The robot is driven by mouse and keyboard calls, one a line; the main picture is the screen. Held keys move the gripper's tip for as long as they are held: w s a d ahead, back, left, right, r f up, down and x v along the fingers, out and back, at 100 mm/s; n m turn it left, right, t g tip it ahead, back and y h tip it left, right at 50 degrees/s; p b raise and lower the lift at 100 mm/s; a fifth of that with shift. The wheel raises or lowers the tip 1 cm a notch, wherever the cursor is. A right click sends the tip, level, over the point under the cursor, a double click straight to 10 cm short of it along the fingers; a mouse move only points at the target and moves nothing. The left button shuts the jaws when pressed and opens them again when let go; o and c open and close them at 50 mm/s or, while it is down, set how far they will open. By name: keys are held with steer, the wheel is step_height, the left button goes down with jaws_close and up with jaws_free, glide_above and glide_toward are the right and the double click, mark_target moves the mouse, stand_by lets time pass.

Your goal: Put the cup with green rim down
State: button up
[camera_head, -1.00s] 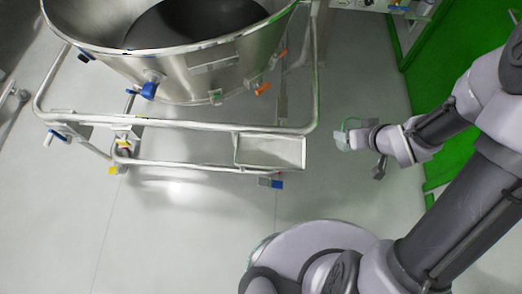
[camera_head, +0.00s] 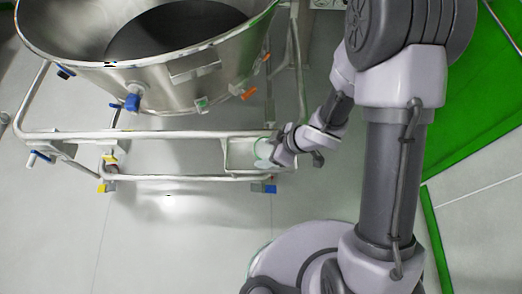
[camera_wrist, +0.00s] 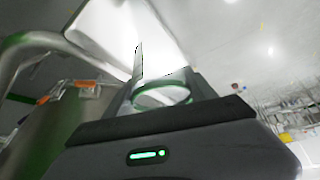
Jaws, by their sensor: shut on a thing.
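The cup with green rim (camera_head: 262,148) is small and clear in the head view. My gripper (camera_head: 270,152) is shut on it, at the right part of the shallow metal tray (camera_head: 239,157) on the steel frame. In the wrist view the cup's green rim (camera_wrist: 160,98) shows beyond the dark gripper body, with a thin finger (camera_wrist: 138,62) beside it. The cup's lower part is hidden there. I cannot tell whether the cup touches the tray or is held above it.
A large steel bowl (camera_head: 190,75) stands in a wheeled tube frame (camera_head: 150,134) at the left, with blue and orange fittings. Bare grey floor (camera_head: 190,230) lies in front. A green floor area (camera_head: 480,110) is at the right.

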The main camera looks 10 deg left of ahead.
mark_target(263, 147)
steer(key=shift+w+a+f, duration=0.1)
steer(key=shift+w+a, duration=0.85)
steer(key=shift+w, duration=0.05)
steer(key=shift+w+a, duration=0.35)
steer(key=shift+w, duration=0.05)
step_height(263, 147, down, 4)
steer(key=b, duration=0.3)
steer(key=shift+b, duration=0.3)
steer(key=shift+d+r+p, duration=0.1)
steer(key=shift+r+p, duration=0.1)
steer(key=shift+p, duration=0.1)
steer(key=shift+c, duration=0.7)
steer(key=shift+f, duration=0.2)
steer(key=o, duration=1.5)
steer(key=shift+r, duration=0.1)
